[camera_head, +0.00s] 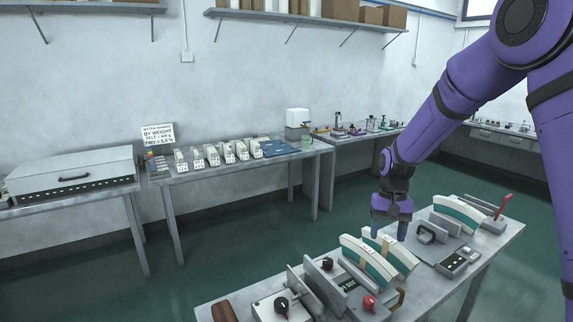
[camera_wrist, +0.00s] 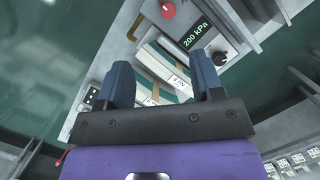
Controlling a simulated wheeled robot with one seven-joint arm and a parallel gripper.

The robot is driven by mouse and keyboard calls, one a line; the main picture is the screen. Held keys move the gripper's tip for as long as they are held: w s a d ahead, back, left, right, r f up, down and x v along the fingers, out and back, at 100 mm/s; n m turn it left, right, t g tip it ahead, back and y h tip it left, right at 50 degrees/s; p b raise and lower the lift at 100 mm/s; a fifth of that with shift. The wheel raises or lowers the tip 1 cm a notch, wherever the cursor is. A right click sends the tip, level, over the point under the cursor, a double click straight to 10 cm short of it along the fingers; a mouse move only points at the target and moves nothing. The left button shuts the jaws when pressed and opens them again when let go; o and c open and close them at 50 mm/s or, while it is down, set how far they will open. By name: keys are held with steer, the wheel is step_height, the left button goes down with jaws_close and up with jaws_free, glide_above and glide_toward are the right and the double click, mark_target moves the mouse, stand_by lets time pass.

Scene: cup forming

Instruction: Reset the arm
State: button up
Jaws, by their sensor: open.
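My purple arm comes down from the upper right in the head view, and my gripper (camera_head: 389,222) points downward over the near workbench (camera_head: 436,277). The jaws are open and empty. Just below and beside them stand two curved white and green pieces (camera_head: 366,262) with tan bands and small labels. In the wrist view my two dark blue fingers (camera_wrist: 165,82) stand apart, with the curved pieces (camera_wrist: 154,62) showing between and beyond them. I cannot tell the exact height of the fingertips above the pieces.
The near bench carries a press-like device with a red knob (camera_head: 369,302), a 200 kPa display (camera_wrist: 196,34), a black-knob box (camera_head: 281,304) and another curved piece (camera_head: 459,212). A back table (camera_head: 235,168) holds several white items. Green floor (camera_head: 250,235) between is clear.

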steer(key=s+d+r+n+t, duration=0.1)
steer(key=s+r+t, duration=0.1)
steer(key=s+r, duration=0.6)
steer(key=s+d+r+t, duration=0.1)
steer(key=s+r+t, duration=0.1)
steer(key=s+r, duration=0.6)
steer(key=s+d+r+n+t, duration=0.1)
steer(key=s+r+t, duration=0.2)
steer(key=s, duration=1.2)
steer(key=shift+s+d+r+t+h, duration=0.15)
steer(key=shift+d+r+t+h, duration=0.2)
steer(key=shift+r, duration=1.35)
